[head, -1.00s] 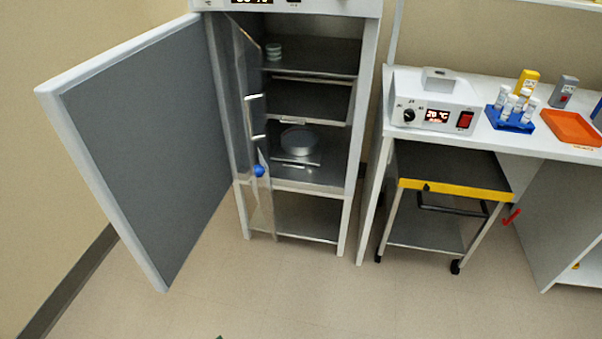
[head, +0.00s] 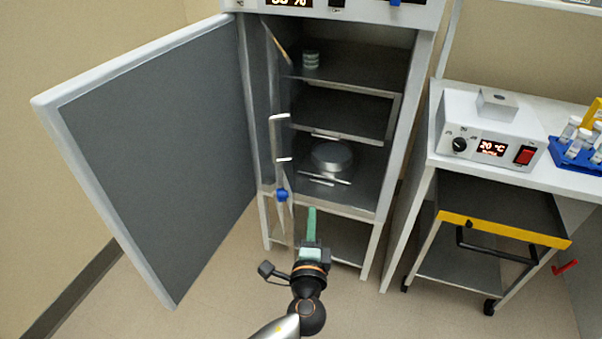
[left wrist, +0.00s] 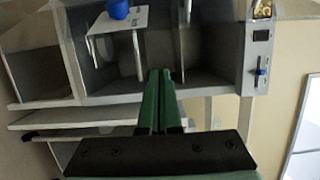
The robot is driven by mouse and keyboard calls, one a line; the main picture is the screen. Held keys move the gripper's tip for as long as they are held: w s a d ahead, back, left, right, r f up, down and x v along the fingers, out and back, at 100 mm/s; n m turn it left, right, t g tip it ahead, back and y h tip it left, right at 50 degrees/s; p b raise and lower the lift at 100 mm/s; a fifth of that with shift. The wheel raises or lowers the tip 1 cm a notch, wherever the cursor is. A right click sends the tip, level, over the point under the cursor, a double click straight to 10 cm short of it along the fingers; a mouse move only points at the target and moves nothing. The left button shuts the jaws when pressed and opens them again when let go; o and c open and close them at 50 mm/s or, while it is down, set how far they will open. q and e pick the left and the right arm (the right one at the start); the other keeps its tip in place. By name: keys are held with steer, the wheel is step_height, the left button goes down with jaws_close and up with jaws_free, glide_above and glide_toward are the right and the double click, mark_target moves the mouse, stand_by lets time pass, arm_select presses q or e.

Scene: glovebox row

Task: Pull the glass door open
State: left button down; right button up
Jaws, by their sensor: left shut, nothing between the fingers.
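The glass door (head: 272,85) stands swung open in front of the cabinet, seen nearly edge-on in the head view. It carries a pale handle (head: 280,138) and a blue knob (head: 282,195) below it. My left gripper (head: 311,212) has green fingers, shut and empty, just right of the door's lower end, in front of the cabinet's lower part. I cannot tell the gap in depth. In the left wrist view the shut fingers (left wrist: 160,78) point at the cabinet, and a blue knob (left wrist: 119,9) shows near the top edge. My right gripper is not in view.
The solid outer door (head: 160,150) stands wide open at the left. The cabinet shelves hold a round metal dish (head: 332,156) and stacked small dishes (head: 311,60). A cart (head: 490,215) stands under the bench at the right. Floor in front is clear.

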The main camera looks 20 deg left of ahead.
arm_select(q)
steer(key=w+a+p, duration=0.2)
steer(key=w+a, duration=0.3)
steer(key=w, duration=0.2)
steer(key=shift+w+a+p, duration=0.25)
steer(key=shift+w+p, duration=0.05)
steer(key=shift+w, duration=0.05)
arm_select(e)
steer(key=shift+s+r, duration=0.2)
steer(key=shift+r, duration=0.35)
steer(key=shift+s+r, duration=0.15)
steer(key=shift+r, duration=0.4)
arm_select(q)
steer(key=shift+r, duration=0.1)
